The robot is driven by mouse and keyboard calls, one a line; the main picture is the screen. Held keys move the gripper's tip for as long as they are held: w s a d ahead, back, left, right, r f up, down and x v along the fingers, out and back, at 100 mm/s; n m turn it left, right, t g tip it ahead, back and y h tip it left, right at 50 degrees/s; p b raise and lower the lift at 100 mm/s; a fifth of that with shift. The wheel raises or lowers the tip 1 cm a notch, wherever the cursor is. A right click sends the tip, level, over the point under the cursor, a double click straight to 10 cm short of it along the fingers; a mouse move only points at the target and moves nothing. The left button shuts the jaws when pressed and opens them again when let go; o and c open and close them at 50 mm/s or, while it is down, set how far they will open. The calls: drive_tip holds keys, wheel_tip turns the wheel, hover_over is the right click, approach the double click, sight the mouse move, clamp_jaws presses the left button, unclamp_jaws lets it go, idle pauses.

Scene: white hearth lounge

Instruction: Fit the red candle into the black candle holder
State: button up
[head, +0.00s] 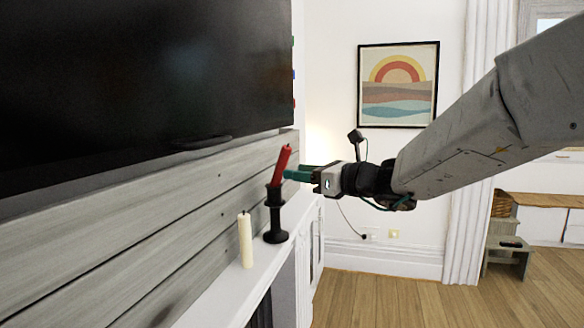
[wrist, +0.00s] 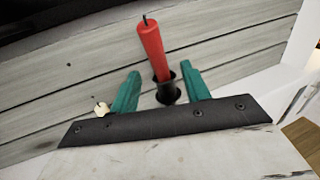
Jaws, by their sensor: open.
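The red candle (head: 282,164) stands in the top of the black candle holder (head: 274,212) on the white mantel and leans to the right in the head view. In the wrist view the red candle (wrist: 152,50) rises from the cup of the black holder (wrist: 168,90), tilted, with its lower end inside the cup. My gripper (head: 296,174) is at the candle's lower part, just above the holder. In the wrist view its green fingers (wrist: 158,84) are spread apart on either side of the holder's cup, with gaps. How deep the candle sits is hidden.
A cream candle (head: 245,240) stands on the white mantel (head: 222,296) left of the holder. A large black screen (head: 140,85) hangs above, on grey wood boards (head: 130,235). Open floor lies to the right.

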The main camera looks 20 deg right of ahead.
sight(282, 170)
drive_tip(key=x, duration=0.5)
drive_tip(key=shift+w+a, duration=0.25)
drive_tip(key=shift+a, duration=0.05)
clamp_jaws()
